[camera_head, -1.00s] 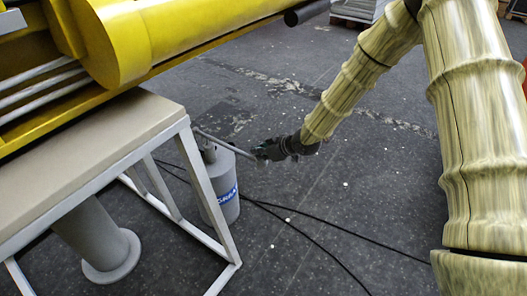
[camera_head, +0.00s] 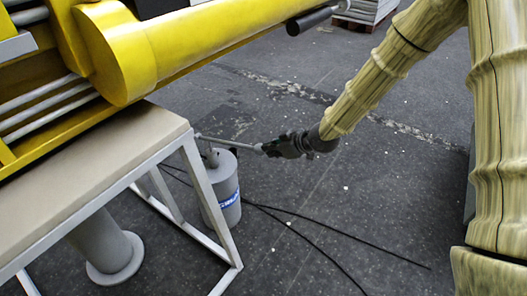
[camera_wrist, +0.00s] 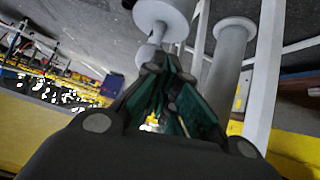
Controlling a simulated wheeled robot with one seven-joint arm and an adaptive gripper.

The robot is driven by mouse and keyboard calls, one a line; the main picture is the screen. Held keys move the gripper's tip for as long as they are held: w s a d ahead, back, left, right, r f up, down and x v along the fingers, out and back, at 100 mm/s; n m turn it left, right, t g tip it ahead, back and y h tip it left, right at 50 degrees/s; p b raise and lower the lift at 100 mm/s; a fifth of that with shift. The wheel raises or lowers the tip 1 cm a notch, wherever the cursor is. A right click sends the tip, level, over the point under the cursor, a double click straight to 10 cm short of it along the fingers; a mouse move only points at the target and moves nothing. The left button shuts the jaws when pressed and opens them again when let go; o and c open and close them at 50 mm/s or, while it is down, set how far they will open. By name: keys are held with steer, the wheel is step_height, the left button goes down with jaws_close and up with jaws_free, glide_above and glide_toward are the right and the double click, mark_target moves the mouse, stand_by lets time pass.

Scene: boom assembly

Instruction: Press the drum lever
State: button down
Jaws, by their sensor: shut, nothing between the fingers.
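The drum (camera_head: 221,195) is a grey cylinder with a blue label, standing upright on the floor beside the bench leg. Its lever (camera_head: 236,145) is a thin grey bar above the drum top, sloping slightly down towards the right. My gripper (camera_head: 268,148) is shut at the lever's right end, with its tips touching or very close to it; I cannot tell which. In the wrist view, my gripper's dark fingers (camera_wrist: 170,72) are together. A pale grey cylinder (camera_wrist: 166,14), apparently the drum, lies beyond them. The lever's contact point is hidden there by the fingers.
A white-framed bench (camera_head: 205,200) stands left of the drum, with a yellow boom (camera_head: 190,40) above. A grey round post (camera_head: 110,250) stands under the bench. Black cables (camera_head: 310,240) lie on the floor. The floor right of the drum is otherwise clear.

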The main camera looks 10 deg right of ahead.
steer(key=shift+v, duration=1.2)
steer(key=shift+d, duration=0.1)
steer(key=s+d+f+m+g+h, duration=0.1)
steer(key=s+f+m+g+h, duration=0.35)
steer(key=s+f, duration=1.45)
steer(key=s+d+f+m+g+h, duration=0.1)
steer(key=s+d+f+m, duration=0.1)
steer(key=s, duration=0.6)
steer(key=s+d+f+m, duration=0.2)
steer(key=s+f, duration=0.2)
steer(key=s, duration=0.4)
steer(key=s+d+f+m+g+h, duration=0.1)
steer(key=s+d+f+m, duration=0.1)
steer(key=s, duration=0.6)
steer(key=shift+d+f+g+h, duration=0.35)
steer(key=shift+d+f, duration=0.25)
steer(key=shift+f, duration=0.25)
steer(key=shift+s, duration=0.15)
